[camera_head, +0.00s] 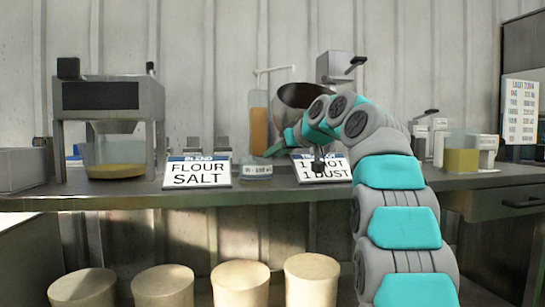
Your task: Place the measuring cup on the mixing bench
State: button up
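A small clear vessel with a printed label (257,168) stands on the grey bench (270,196), between two white signs. It may be the measuring cup, but I cannot tell for sure. My arm rises from the lower right, bends over the bench and reaches left. Its teal end, with my gripper (284,142), is just above and right of the small vessel, in front of a tilted metal drum (296,101). The fingers are not clear, and I cannot see whether they hold anything.
A press-like machine (110,100) with a clear bowl (117,158) stands at left. Signs reading FLOUR SALT (197,172) and a partly covered one (322,168) line the front edge. A yellow-filled container (461,160) stands right. Several pale drums (240,284) stand below.

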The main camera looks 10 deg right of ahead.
jog(key=v, duration=1)
jog(key=shift+d+f, duration=0.1)
